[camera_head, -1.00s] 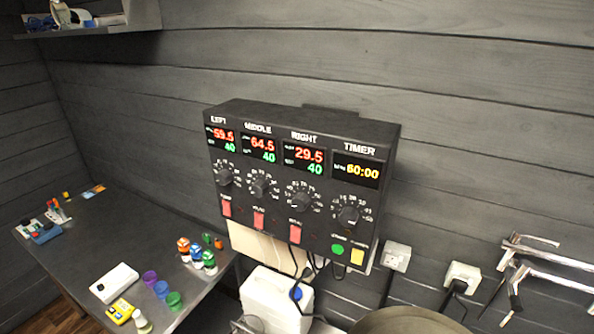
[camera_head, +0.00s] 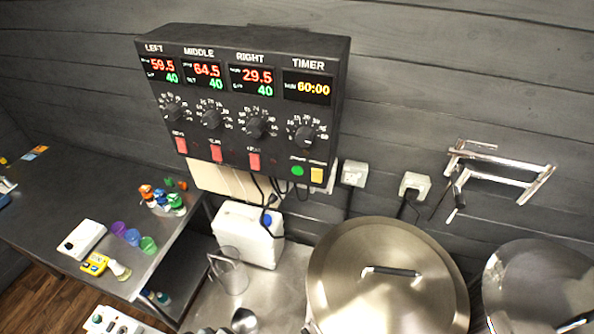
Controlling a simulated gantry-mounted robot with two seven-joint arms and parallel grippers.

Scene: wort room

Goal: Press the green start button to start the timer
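The black control box (camera_head: 240,105) hangs on the dark plank wall, left of the middle of the head view. The round green start button (camera_head: 297,171) is at its lower right, under the timer knob (camera_head: 306,137). The timer display (camera_head: 306,87) reads 60:00 in yellow. Neither of my grippers is clearly in view, and nothing covers the green button.
A big lidded steel pot (camera_head: 386,280) stands below and right of the box, with another (camera_head: 540,285) at far right. A white canister (camera_head: 248,235) and clear jug (camera_head: 229,272) stand below the box. A steel table (camera_head: 60,205) is at left.

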